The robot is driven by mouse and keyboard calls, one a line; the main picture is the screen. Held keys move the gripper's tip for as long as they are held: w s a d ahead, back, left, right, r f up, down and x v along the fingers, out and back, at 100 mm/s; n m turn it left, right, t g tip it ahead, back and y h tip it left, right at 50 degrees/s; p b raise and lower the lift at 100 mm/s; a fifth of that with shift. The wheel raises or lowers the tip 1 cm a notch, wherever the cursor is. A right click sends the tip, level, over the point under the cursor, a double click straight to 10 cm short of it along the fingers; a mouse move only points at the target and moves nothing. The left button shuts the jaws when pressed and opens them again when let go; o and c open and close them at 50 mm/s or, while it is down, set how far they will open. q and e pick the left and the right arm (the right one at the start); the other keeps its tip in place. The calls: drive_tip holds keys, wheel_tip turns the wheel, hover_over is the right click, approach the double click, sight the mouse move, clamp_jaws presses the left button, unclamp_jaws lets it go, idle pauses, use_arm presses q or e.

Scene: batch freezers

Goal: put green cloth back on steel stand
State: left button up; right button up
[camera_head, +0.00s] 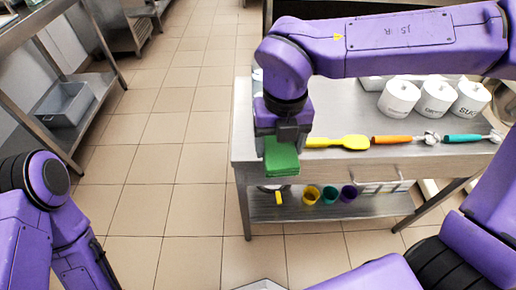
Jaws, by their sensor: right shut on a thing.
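The green cloth (281,158) is a small folded block under my right gripper (281,142). The right gripper points down and is shut on the cloth, at the left front edge of the steel stand (330,158). The cloth shows in front of the stand's front edge; I cannot tell whether it touches the top. My left arm is at the lower left, its gripper (100,275) partly cut off by the frame, so its fingers cannot be judged.
On the stand lie a yellow spatula (340,142), an orange-handled scoop (400,139) and a teal-handled scoop (468,138). White containers (400,97) stand behind them. Several coloured cups (330,195) sit on its lower shelf. A grey bin (65,103) is on a left rack. Floor between is clear.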

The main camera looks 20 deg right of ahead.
drive_tip(key=shift+w+f+m, duration=0.1)
drive_tip(key=shift+w+m, duration=0.05)
drive_tip(key=shift+m, duration=0.25)
drive_tip(key=w+f+p, duration=0.1)
drive_tip(key=w+f, duration=0.2)
drive_tip(key=w, duration=0.1)
drive_tip(key=w+f+p, duration=0.1)
drive_tip(key=w+f, duration=0.2)
drive_tip(key=w, duration=0.1)
drive_tip(key=w+f+p, duration=0.1)
drive_tip(key=w+f, duration=0.2)
drive_tip(key=w, duration=0.2)
drive_tip(key=shift+w+f, duration=0.1)
drive_tip(key=f, duration=0.3)
drive_tip(key=shift+w+f, duration=0.25)
drive_tip(key=shift+f, duration=0.05)
